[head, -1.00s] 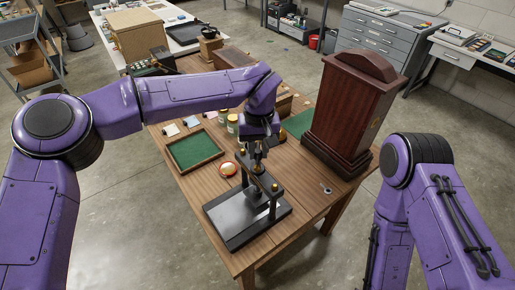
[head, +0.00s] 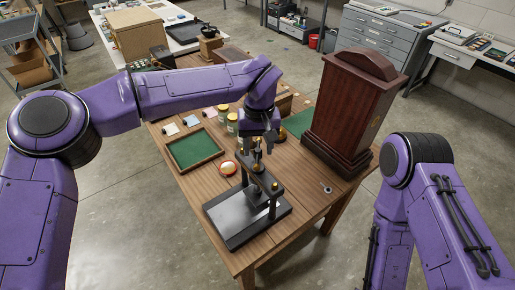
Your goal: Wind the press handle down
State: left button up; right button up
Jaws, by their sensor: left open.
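The press stands on the near end of the wooden table, with a flat black base (head: 232,222), dark upright posts and a crossbar with brass-coloured fittings (head: 275,187). My left gripper (head: 258,146) points down over the far side of the press, at the upper end of its frame. Its jaws are open, with nothing visibly held. The press handle is small and partly hidden by the gripper, so I cannot tell whether the jaws touch it. My right arm is at the right; its gripper is out of view.
A tall dark-red wooden case (head: 349,110) stands right of the press. A small metal item (head: 326,188) lies near the table's right edge.

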aim_at(259, 150)
pick_arm(q)
notch_tip(259, 150, up, 10)
jog(key=b, duration=0.1)
jog(key=shift+f, duration=0.25)
jog(key=shift+d, duration=0.1)
